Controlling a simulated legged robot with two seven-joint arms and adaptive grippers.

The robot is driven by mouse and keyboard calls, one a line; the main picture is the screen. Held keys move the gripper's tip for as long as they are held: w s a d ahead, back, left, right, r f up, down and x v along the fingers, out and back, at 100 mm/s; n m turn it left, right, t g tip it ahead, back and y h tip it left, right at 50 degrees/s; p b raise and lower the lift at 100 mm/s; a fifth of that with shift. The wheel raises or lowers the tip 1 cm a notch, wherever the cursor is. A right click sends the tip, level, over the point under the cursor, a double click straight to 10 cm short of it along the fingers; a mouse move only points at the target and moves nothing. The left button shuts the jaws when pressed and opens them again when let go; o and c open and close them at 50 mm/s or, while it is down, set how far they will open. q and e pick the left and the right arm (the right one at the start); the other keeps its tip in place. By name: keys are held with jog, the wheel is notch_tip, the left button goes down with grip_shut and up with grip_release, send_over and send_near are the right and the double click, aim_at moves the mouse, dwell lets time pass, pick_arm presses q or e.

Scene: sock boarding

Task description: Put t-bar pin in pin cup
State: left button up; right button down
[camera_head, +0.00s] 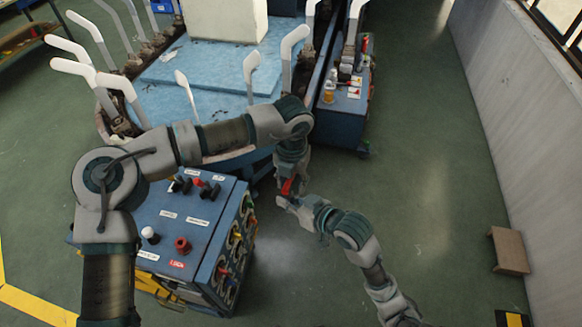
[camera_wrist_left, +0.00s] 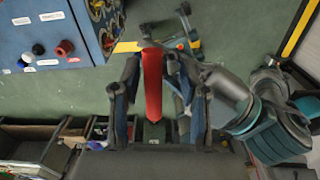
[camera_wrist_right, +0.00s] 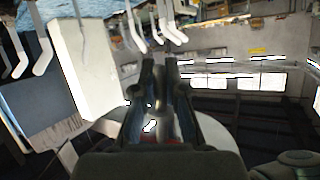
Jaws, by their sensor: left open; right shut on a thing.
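A red bar, which looks like the t-bar pin (camera_wrist_left: 152,85), stands between the fingers of my left gripper (camera_wrist_left: 150,70) in the left wrist view. Those fingers are apart. In the head view the red pin (camera_head: 288,187) shows small where my left gripper (camera_head: 291,174) and my right gripper (camera_head: 284,201) meet. My right gripper is shut on the pin, with its hold partly hidden. In the right wrist view my right gripper's fingers (camera_wrist_right: 164,75) are close together, and the pin is mostly hidden. I cannot make out the pin cup for sure.
A blue control box (camera_head: 185,222) with labels and knobs stands below my left arm. Behind is a machine with several white foot-shaped boards (camera_head: 253,70). A blue cart (camera_head: 345,110) with small containers stands beside it.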

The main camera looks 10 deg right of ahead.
pick_arm(q)
jog(key=shift+d+f, duration=0.2)
jog(key=shift+f, duration=0.75)
pick_arm(e)
jog(key=shift+d, duration=0.15)
pick_arm(q)
jog(key=shift+c, duration=0.5)
jog(key=shift+a, duration=0.1)
grip_shut()
pick_arm(e)
jog(key=shift+a, duration=0.2)
jog(key=c, duration=1.2)
grip_release()
jog(key=shift+o, duration=0.2)
jog(key=shift+d, duration=0.1)
